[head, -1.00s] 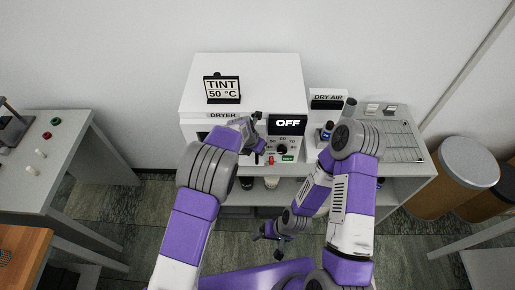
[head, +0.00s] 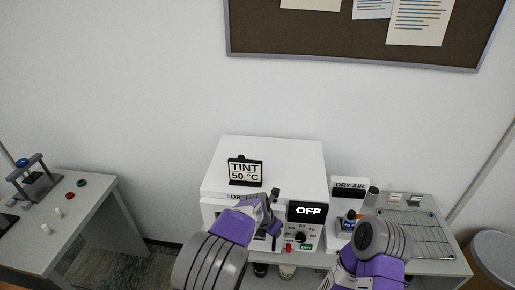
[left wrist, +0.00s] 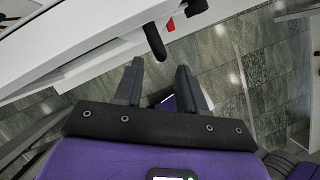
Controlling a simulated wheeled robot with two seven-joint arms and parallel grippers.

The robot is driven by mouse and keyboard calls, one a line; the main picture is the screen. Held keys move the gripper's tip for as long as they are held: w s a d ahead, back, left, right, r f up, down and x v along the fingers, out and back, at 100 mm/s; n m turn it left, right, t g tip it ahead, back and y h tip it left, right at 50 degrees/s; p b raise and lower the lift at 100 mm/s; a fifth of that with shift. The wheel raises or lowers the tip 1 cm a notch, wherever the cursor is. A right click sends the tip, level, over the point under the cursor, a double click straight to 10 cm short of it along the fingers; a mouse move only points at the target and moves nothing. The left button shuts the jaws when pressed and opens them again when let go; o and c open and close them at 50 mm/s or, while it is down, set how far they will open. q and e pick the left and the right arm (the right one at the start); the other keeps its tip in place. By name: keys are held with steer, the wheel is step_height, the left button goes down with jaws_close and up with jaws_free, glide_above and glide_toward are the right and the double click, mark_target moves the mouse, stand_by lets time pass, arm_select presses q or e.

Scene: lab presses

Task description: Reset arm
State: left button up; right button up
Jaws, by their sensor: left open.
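The white dryer (head: 265,160) stands against the wall, with a "TINT 50 °C" sign (head: 245,171) on top and a display (head: 307,212) reading "OFF". My left gripper (head: 274,218) is in front of the dryer's front face, left of the dial (head: 300,237). In the left wrist view my left gripper (left wrist: 158,85) is open, with nothing between its fingers. A dark rounded bar (left wrist: 154,42) on the white front lies just beyond the fingertips; I cannot tell whether they touch.
A "DRY AIR" sign (head: 350,187), a small dark bottle (head: 348,222) and a wire rack (head: 414,227) are on the bench right of the dryer. A grey-lidded bin (head: 497,258) stands at far right. A side table (head: 90,212) with a small press (head: 36,180) is at left.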

arm_select(q)
steer(key=s+a+f+m+g+y+b, duration=0.1)
steer(key=s+a+f+m+b, duration=0.3)
steer(key=a+f, duration=0.6)
steer(key=s+a+f+m+g+b, duration=0.1)
steer(key=s+a+f+m+b, duration=0.35)
steer(key=f, duration=0.85)
steer(key=s+a+f+m+h+b, duration=0.1)
steer(key=s+a+f+m+b, duration=0.1)
steer(key=s+f+m+b, duration=0.2)
steer(key=s+a+f+m+h+b, duration=0.1)
steer(key=s+f+m+b, duration=0.3)
steer(key=s+f+m, duration=0.6)
steer(key=s+a+m, duration=0.1)
steer(key=s+m, duration=0.1)
steer(key=s, duration=0.3)
steer(key=shift+f+g, duration=0.3)
steer(key=shift+f, duration=0.05)
arm_select(e)
step_height(320, 180, down, 17)
steer(key=shift+r, duration=0.15)
arm_select(q)
steer(key=shift+a, duration=0.1)
arm_select(e)
steer(key=shift+c, duration=0.2)
